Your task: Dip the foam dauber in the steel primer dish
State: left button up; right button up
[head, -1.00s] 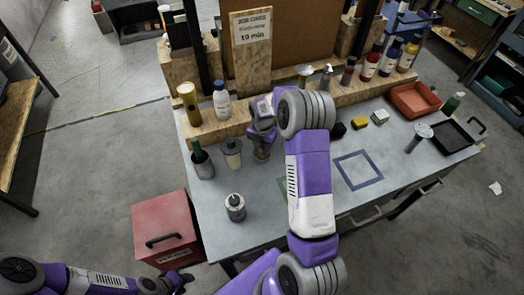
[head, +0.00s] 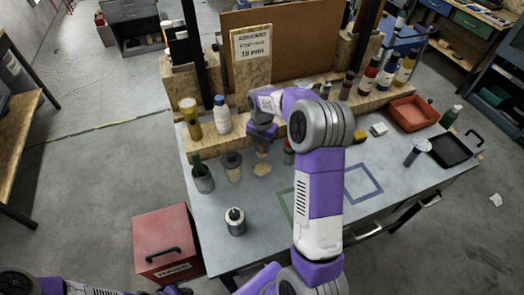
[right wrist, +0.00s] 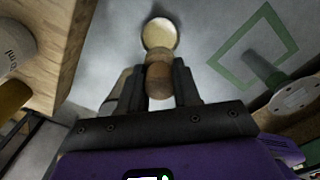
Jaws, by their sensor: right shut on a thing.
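My right gripper (head: 263,133) is over the left part of the bench, pointing down. In the right wrist view its fingers (right wrist: 159,84) are shut on the brown, rounded handle of the foam dauber (right wrist: 158,78). A pale cream round face (right wrist: 160,34) shows just past the handle, and also below the gripper in the head view (head: 262,169). I cannot tell whether this is the dauber's foam or primer in the steel dish, nor whether they touch. No steel rim shows clearly. My left gripper (head: 178,291) is at the bottom edge, mostly cut off.
A lidded cup (head: 232,167) and a dark pot with a green bottle (head: 202,178) stand just left of the gripper. A grey tin (head: 235,221) stands nearer the front. Bottles line the wooden ledge (head: 240,137) behind. The blue square outline (head: 364,183) is clear.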

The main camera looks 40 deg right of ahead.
jog(key=shift+r, duration=0.15)
jog(key=o, duration=0.4)
jog(key=c, duration=0.3)
jog(key=f+p, duration=0.2)
jog(key=p, duration=0.3)
jog(key=shift+d, duration=0.1)
jog(key=shift+f+p, duration=0.4)
jog(key=shift+p, duration=0.2)
jog(key=shift+f+b, duration=2.1)
jog(key=shift+f, duration=1.05)
